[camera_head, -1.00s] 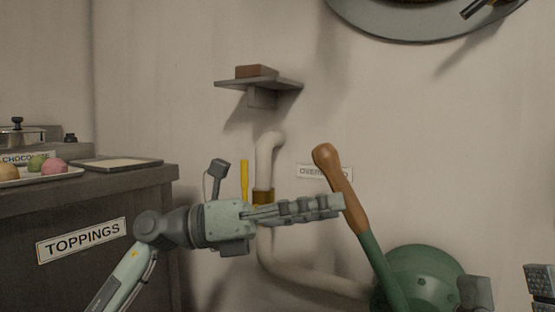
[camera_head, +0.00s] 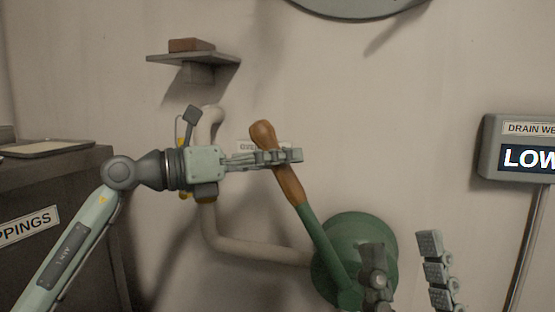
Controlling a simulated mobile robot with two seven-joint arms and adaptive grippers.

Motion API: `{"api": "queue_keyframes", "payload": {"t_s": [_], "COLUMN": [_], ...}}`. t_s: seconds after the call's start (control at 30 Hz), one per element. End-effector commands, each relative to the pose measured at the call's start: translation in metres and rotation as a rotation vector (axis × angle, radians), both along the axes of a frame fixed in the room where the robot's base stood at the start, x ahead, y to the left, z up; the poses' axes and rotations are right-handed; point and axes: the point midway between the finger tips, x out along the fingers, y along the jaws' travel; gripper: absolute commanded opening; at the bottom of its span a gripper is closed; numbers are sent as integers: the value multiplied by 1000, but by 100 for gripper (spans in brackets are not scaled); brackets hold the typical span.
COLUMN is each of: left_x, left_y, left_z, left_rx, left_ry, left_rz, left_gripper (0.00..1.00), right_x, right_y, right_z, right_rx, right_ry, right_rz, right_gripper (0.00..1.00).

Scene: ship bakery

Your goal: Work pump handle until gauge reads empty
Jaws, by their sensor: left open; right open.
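The pump handle has a brown wooden grip (camera_head: 288,186) and a green lever (camera_head: 324,247). It leans up and left from a round green pump body (camera_head: 376,245). My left gripper (camera_head: 291,156) is open at the upper part of the wooden grip. Its fingers cross in front of the wood; I cannot tell whether the grip lies between them. My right gripper (camera_head: 408,262) is open and empty at the lower right, in front of the pump body. The gauge (camera_head: 486,150) at the right edge reads "LOW"; its label, "DRAIN WE", is cut off.
A pale pipe (camera_head: 255,248) runs along the wall to the pump. A small shelf (camera_head: 215,62) with a brown block (camera_head: 190,45) is above. A dark counter (camera_head: 75,185) labelled "PPINGS" stands at the left. The wall between the handle and gauge is clear.

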Motion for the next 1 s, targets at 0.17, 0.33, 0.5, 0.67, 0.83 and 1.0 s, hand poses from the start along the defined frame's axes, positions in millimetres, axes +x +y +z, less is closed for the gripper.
{"api": "queue_keyframes", "payload": {"t_s": [0.17,0.33,0.5,0.67,0.83,1.0], "left_x": [0,0,0,0,0,-1], "left_y": [0,0,0,0,0,-2], "left_z": [0,0,0,0,0,4], "left_rx": [0,0,0,0,0,12], "left_ry": [0,0,0,0,-1,-4], "left_rz": [0,0,0,0,0,0], "left_gripper": [45,24,3,0,0,0], "right_x": [0,0,0,0,1,7], "right_y": [0,0,0,0,0,3], "right_z": [0,0,0,0,0,1], "right_rx": [0,0,0,0,0,-12], "right_ry": [0,0,0,0,1,40], "right_rz": [0,0,0,0,0,1], "right_gripper": [47,47,47,47,47,47]}}
